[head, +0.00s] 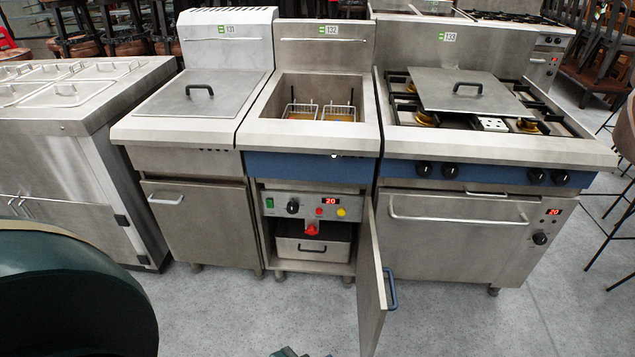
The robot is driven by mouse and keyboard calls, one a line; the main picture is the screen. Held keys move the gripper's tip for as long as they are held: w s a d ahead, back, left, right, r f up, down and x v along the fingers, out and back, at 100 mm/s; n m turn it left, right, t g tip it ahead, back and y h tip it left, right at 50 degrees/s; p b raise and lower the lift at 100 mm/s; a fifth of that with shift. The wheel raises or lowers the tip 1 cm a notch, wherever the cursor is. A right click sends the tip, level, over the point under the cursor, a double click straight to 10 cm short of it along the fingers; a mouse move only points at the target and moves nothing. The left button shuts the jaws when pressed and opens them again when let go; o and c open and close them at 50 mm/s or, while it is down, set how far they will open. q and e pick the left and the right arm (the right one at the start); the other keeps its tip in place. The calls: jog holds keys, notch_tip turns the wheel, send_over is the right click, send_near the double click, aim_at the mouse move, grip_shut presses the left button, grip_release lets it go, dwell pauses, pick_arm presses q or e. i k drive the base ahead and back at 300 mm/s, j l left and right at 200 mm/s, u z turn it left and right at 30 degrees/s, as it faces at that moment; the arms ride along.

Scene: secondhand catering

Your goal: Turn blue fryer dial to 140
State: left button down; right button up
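The blue-fronted fryer (310,167), tagged 132, stands in the middle of the head view. Its lower door (371,285) is swung open toward me, with a blue handle on it. Inside, a grey control panel carries a black dial (292,207) with a pale mark; its exact setting is too small to read. To its right, a red lit display (331,201) reads 20. A green switch (269,202), a red button (319,212) and a yellow button (341,212) are also on the panel.
The open door juts out on the right side of the panel. A red valve handle (311,230) hangs below the panel, above a metal box (313,250). Unit 131 (200,220) stands left, the stove 133 (455,235) right. The floor in front is mostly clear.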

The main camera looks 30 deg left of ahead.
aim_at(292, 208)
jog(key=u, duration=1)
